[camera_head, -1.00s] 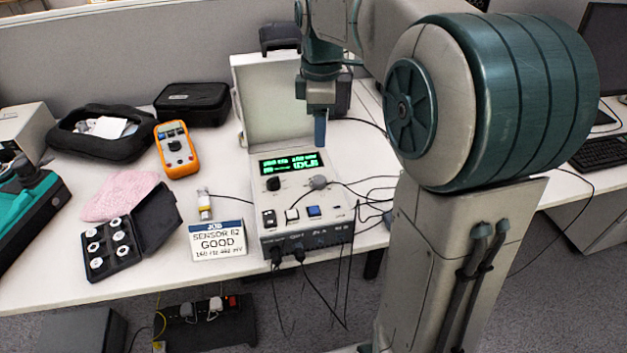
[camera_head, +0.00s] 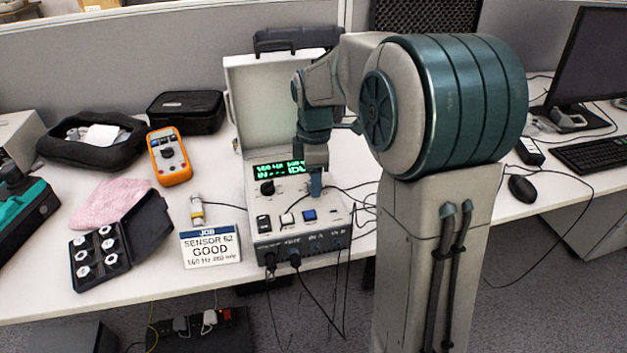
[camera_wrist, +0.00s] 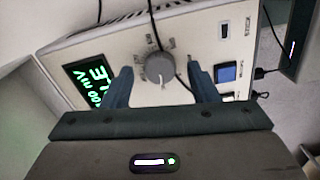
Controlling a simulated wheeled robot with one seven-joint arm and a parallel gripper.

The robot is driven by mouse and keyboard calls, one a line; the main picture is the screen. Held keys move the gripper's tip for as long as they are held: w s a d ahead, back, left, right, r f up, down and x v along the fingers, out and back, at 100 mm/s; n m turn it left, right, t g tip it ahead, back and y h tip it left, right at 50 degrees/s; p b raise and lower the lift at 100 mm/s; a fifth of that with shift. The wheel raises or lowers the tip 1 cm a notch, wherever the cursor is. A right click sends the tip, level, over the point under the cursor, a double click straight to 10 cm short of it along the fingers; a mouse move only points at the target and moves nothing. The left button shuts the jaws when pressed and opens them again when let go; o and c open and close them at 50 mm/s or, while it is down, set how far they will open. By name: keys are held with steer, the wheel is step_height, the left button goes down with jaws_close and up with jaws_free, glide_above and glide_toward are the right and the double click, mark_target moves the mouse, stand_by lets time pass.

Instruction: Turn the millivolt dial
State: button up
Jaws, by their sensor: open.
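The calibrator box (camera_head: 330,222) stands on the table with its lid raised and a green display (camera_head: 275,170) lit. In the wrist view, the grey millivolt dial (camera_wrist: 159,68) sits on the panel beside the display (camera_wrist: 92,86), with a white pointer line. My gripper (camera_wrist: 160,78) is open, with one blue finger on each side of the dial and visible gaps between. In the head view my gripper (camera_head: 316,187) points down over the panel's right part and hides the dial. A dark knob (camera_head: 267,188) is at the panel's left.
A blue button (camera_head: 309,215) and switches sit in front on the panel. Black cables (camera_head: 357,200) run at its right, and one crosses near the dial in the wrist view. A job card (camera_head: 210,246), orange multimeter (camera_head: 169,157) and black case (camera_head: 98,255) lie to the left.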

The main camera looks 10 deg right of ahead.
steer(key=shift+f, duration=0.4)
steer(key=c, duration=1)
steer(key=shift+r, duration=0.1)
